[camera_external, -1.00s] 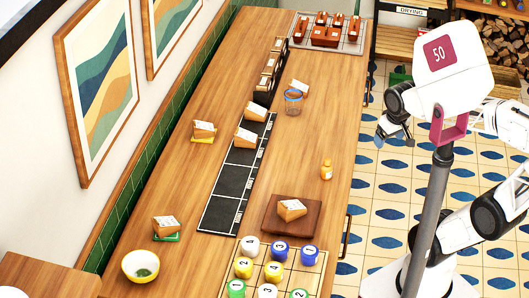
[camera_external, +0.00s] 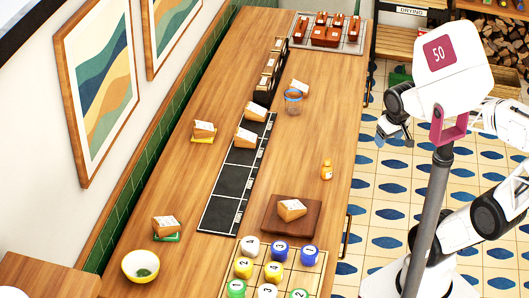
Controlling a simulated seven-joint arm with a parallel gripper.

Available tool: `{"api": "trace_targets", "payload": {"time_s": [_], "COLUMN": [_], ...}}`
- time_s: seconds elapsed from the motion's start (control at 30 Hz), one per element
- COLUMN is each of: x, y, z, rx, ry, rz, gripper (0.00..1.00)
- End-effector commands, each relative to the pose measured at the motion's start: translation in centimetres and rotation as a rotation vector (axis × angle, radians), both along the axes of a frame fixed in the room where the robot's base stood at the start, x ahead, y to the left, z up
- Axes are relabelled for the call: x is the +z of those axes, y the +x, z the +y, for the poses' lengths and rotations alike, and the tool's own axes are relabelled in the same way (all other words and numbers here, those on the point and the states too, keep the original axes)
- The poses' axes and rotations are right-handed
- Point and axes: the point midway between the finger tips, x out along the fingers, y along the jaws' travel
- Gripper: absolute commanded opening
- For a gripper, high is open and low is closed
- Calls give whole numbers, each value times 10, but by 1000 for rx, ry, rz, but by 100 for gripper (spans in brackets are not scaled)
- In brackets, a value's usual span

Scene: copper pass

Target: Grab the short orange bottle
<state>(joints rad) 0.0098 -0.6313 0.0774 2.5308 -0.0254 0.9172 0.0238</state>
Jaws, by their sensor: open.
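The short orange bottle (camera_external: 327,170) stands upright on the wooden counter, near its right edge. It has a pale label and an orange cap. My gripper (camera_external: 394,134) hangs past the counter's right edge, above the tiled floor in the picture. It is up and to the right of the bottle, apart from it. It is open and no object shows in it. Its fingers are small and partly hidden by the arm.
A brown board (camera_external: 270,222) with a labelled block lies below the bottle. Numbered round pieces stand on a grid board (camera_external: 233,268). Bare counter surrounds the bottle.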

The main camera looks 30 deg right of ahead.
Motion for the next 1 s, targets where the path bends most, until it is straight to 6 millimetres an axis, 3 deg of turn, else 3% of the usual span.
{"api": "trace_targets", "payload": {"time_s": [0.17,0.6,1.0], "x": [-13,-70,-125], "y": [18,98,143], "z": [-10,-36,-16], "rx": [-4,81,288], "ry": [-42,-174,-110], "rz": [-58,-365,-632], "gripper": [72,72,72]}}
